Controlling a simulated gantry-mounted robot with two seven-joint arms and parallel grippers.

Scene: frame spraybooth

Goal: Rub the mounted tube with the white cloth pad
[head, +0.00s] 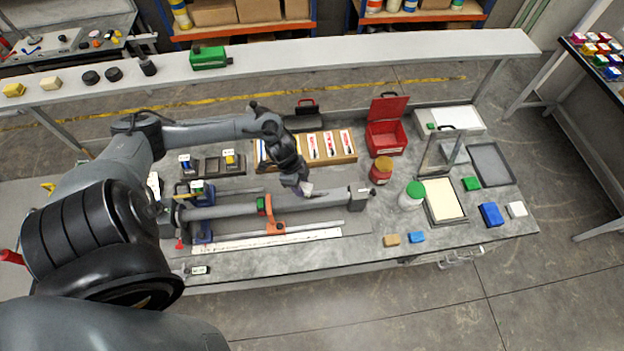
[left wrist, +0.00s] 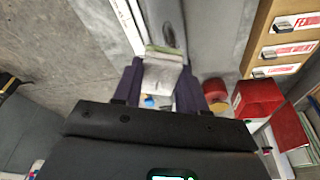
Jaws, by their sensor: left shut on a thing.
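The mounted tube (head: 325,201) is a long grey pipe held level in a fixture on the bench. It also shows in the left wrist view (left wrist: 168,22), running away from the fingers. My left gripper (head: 303,188) reaches down from behind to the tube's right half, between the orange clamp and the right end block. It is shut on the white cloth pad (left wrist: 163,74), which sits between its two dark fingers. In the head view the pad (head: 307,188) is a small pale patch at the tube's upper side. I cannot tell whether it touches the tube. My right gripper is not in view.
An orange clamp (head: 270,214) and a grey end block (head: 358,198) hold the tube. Behind stand a wooden box with labelled slots (head: 340,160) and a red bin (head: 384,138). Jars, a tray (head: 490,164) and small blocks lie right.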

